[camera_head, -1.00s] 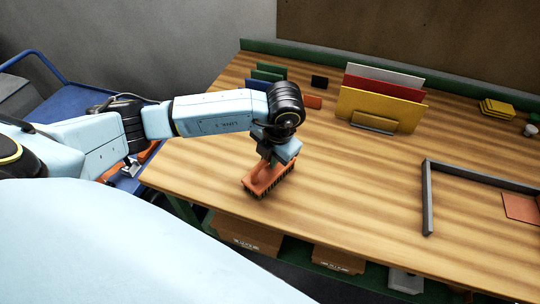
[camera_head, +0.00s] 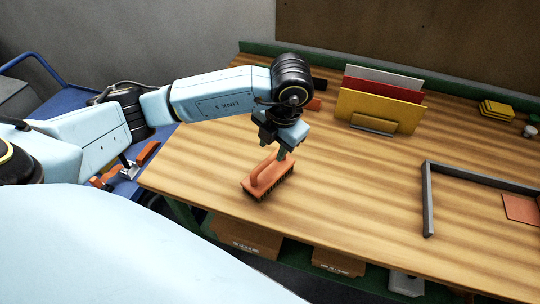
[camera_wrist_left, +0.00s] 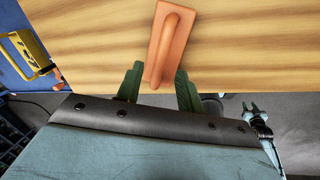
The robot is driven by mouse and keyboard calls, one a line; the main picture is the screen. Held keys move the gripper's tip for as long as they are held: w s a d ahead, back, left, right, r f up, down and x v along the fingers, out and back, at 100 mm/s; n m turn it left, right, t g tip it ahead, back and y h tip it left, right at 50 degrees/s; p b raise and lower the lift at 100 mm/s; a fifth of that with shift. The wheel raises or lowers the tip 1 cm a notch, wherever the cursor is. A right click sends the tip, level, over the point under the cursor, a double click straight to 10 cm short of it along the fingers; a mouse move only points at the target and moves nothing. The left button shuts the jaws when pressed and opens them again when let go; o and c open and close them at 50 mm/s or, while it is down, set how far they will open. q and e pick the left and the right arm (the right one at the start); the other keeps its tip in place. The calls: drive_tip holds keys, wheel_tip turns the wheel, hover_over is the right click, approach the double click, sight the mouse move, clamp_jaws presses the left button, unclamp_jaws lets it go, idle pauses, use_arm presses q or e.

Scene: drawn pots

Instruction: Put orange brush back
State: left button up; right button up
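The orange brush (camera_head: 268,178) lies on the wooden table near its front left edge, bristles down and handle up. It also shows in the left wrist view (camera_wrist_left: 168,45). My left gripper (camera_head: 284,151) is just above the brush, at its far end in the head view. In the left wrist view its two green fingers (camera_wrist_left: 158,88) are apart, with nothing held between them. What looks like my right gripper (camera_wrist_left: 250,106) is small at the right of the left wrist view, away from the table; its opening is unclear.
A holder with yellow, red and white boards (camera_head: 382,100) stands at the back. A grey frame (camera_head: 428,200) lies on the right. A blue cart (camera_head: 62,112) with orange-handled items is at the left. The table's middle is clear.

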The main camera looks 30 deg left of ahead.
use_arm(q)
drive_tip(key=r, duration=0.2)
drive_tip(key=d+r, duration=0.1)
drive_tip(key=r, duration=0.2)
drive_tip(key=shift+s+d+r, duration=0.1)
drive_tip(key=shift+r, duration=0.25)
